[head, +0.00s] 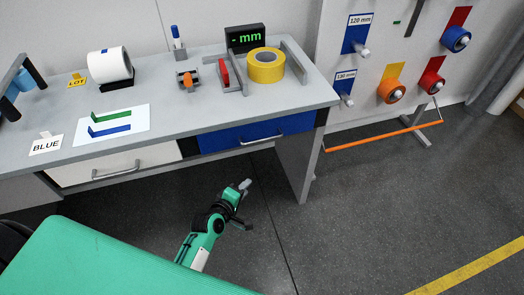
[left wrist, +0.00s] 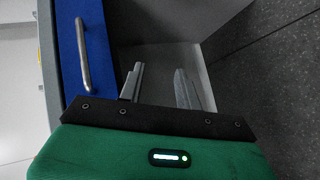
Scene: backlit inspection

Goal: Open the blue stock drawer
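The blue stock drawer (head: 225,140) is at the right end of the grey workbench's front and looks shut, flush with the bench. Its silver bar handle (head: 262,140) runs along the front. In the left wrist view, the blue drawer front (left wrist: 72,45) and its handle (left wrist: 84,55) lie left of the fingers. My left gripper (head: 244,205) is below and in front of the drawer, apart from the handle. Its two fingers (left wrist: 160,75) are spread with nothing between them. My right gripper is not in view.
A white drawer (head: 120,165) with its own handle sits left of the blue one. The workbench (head: 190,120) carries a yellow tape roll (head: 266,66), a white roll (head: 110,65) and a display. A tape board (head: 400,60) stands right. The floor ahead is clear.

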